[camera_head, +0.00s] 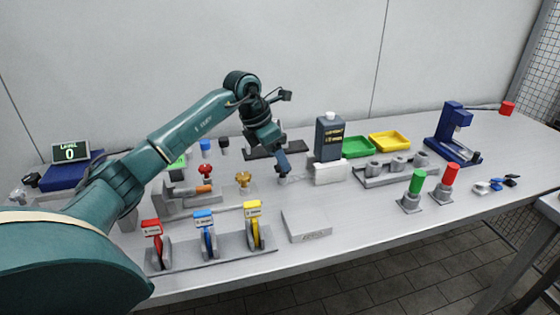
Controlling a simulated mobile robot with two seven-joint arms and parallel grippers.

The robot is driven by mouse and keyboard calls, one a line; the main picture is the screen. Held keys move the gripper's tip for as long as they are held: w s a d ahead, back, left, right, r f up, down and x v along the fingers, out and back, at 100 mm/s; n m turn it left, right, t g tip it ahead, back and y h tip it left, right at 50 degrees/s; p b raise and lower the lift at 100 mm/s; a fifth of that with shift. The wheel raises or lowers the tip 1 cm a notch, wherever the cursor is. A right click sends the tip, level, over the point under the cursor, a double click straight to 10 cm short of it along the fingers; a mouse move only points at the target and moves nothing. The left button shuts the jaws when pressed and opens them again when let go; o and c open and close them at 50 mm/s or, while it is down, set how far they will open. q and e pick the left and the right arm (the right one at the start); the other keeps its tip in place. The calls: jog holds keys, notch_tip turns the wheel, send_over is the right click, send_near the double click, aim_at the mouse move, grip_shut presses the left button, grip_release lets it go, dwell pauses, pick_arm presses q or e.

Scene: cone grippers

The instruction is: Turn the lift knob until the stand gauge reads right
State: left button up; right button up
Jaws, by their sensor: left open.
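A small display (70,152) at the far left reads "LEVEL 0" in green. It stands at the back of a low dark-blue stand (66,175). A dark knob (32,180) shows at the stand's left end; my left arm passes in front of the area beside it. My left gripper (284,176) is open and points down near the middle of the table, well to the right of the stand and knob. I see nothing held in it. My right gripper is not in view.
Red, blue and yellow levers (204,240) stand at the front. A brass knob (243,179) is left of my gripper. A dark bottle (329,138), yellow tray (390,141), blue press (455,135) and red and green cylinders (450,175) are to the right.

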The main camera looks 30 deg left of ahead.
pick_arm(q)
jog(key=shift+x, duration=1.35)
jog(key=shift+c, duration=0.2)
jog(key=c, duration=0.9)
